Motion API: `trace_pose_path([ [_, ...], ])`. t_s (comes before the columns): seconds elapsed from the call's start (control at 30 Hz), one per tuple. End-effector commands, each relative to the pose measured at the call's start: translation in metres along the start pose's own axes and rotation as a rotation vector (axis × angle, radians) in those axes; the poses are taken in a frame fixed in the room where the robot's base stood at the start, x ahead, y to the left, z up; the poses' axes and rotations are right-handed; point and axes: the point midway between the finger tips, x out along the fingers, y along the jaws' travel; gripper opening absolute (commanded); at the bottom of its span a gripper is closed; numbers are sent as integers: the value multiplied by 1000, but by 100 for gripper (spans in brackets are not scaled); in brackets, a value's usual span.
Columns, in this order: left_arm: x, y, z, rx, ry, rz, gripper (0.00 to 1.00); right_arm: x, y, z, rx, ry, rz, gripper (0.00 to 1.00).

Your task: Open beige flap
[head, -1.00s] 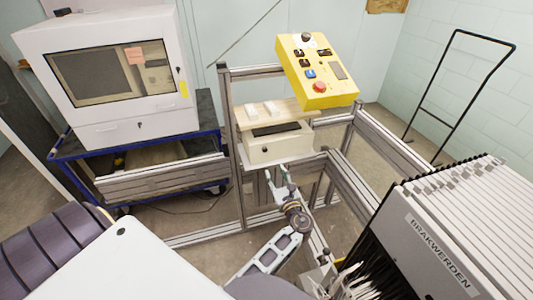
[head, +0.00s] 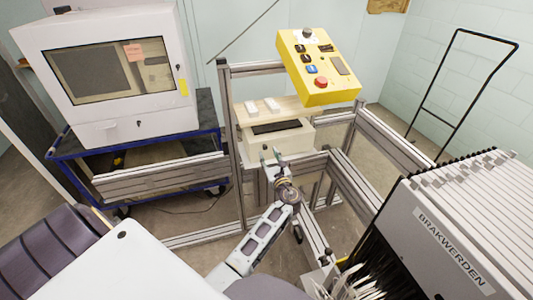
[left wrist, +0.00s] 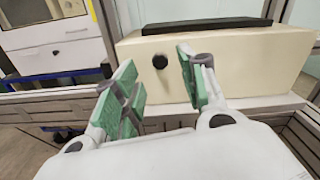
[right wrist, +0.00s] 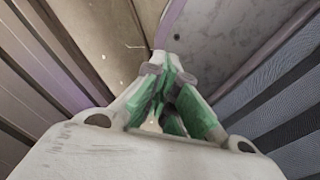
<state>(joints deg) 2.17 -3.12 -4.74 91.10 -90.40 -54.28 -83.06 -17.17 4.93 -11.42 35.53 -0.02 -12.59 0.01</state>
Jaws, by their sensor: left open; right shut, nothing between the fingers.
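The beige flap (left wrist: 245,62) is the front of a beige box on the metal frame, with a round black knob (left wrist: 160,61) on it. The box also shows in the head view (head: 293,140), where my left arm covers part of its front. The flap looks shut. My left gripper (left wrist: 158,80) is open just in front of the flap. Its two green-padded fingers point at the flap, with the knob between them in the picture; I see no contact. In the head view my left gripper (head: 270,158) is at the box's lower left. My right gripper (right wrist: 168,85) is shut and empty.
A yellow control panel (head: 318,66) stands above the box. A white cabinet (head: 100,75) sits on a blue cart (head: 140,150) to the left. Metal frame bars (head: 350,180) run right of the box. A grey BRAKWERDEN machine (head: 450,240) fills the lower right.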

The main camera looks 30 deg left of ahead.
Motion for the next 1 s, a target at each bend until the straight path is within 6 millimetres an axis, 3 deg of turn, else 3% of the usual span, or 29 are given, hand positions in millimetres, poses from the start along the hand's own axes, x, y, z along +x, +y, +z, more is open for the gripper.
trace_pose_path([
  [0.33, 37, 0, -1, 0, -1, 0, 42, 13, 19, -2, -2, 5, 21, 0],
  [0.8, 44, 0, 0, 0, 0, 0, 42, 14, 17, -6, -2, 10, 18, 0],
  [1.0, 44, 0, 0, 0, 0, 0, 16, 14, 16, -6, -2, 9, 18, 0],
])
